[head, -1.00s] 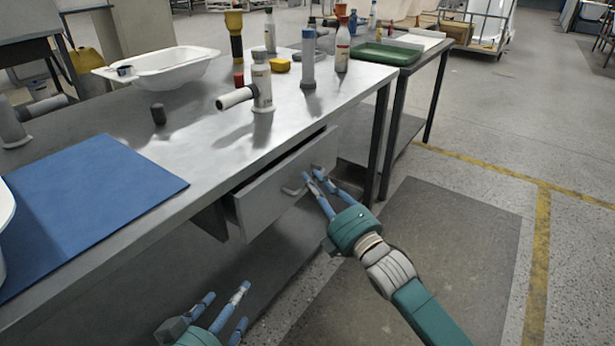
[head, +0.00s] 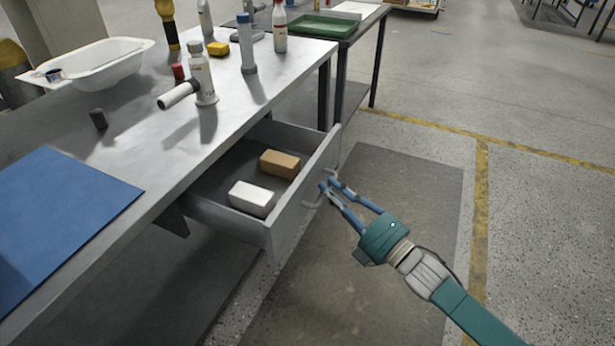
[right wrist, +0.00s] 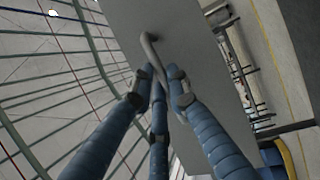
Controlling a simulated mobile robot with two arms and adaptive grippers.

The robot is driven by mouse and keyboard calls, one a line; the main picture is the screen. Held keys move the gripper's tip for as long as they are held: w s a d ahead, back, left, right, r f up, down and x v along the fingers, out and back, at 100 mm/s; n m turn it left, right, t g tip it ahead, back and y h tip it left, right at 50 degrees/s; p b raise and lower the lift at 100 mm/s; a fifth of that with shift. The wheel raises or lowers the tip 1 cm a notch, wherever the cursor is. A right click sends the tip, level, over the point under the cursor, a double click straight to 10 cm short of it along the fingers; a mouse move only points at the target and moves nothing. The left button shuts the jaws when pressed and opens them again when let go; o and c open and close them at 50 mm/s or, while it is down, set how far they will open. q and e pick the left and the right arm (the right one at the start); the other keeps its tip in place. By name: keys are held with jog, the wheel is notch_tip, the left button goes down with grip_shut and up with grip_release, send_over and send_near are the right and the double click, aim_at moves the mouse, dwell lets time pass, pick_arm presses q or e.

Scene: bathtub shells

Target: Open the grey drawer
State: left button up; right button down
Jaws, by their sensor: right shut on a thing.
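The grey drawer (head: 294,212) sticks out well from under the steel workbench (head: 150,150). Inside it lie a white block (head: 251,198) and a tan block (head: 280,164). My right gripper (head: 328,187) is at the drawer front, shut on the drawer's handle (head: 314,198). In the right wrist view the blue fingers (right wrist: 162,85) close around the bent grey handle (right wrist: 149,50) on the flat drawer front (right wrist: 195,40). My left gripper is out of the head view.
On the bench are a blue mat (head: 65,215), a white tub shell (head: 95,65), several bottles such as a white one (head: 203,78), and a dark cylinder (head: 98,118). A second table with a green tray (head: 315,26) stands behind. The floor in front of the drawer is clear.

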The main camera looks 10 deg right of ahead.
pick_arm(q)
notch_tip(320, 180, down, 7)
jog(key=p, duration=0.1)
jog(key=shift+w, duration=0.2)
pick_arm(e)
jog(key=s+d, duration=0.4)
jog(key=d, duration=0.2)
jog(key=shift+s+d+f, duration=0.15)
jog(key=shift+s+d, duration=0.05)
jog(key=shift+s, duration=0.15)
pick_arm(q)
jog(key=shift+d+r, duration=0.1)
pick_arm(e)
jog(key=c, duration=1.7)
grip_release()
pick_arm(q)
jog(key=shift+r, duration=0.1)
pick_arm(e)
jog(key=shift+o, duration=0.2)
jog(key=shift+s, duration=0.1)
jog(key=v, duration=1.2)
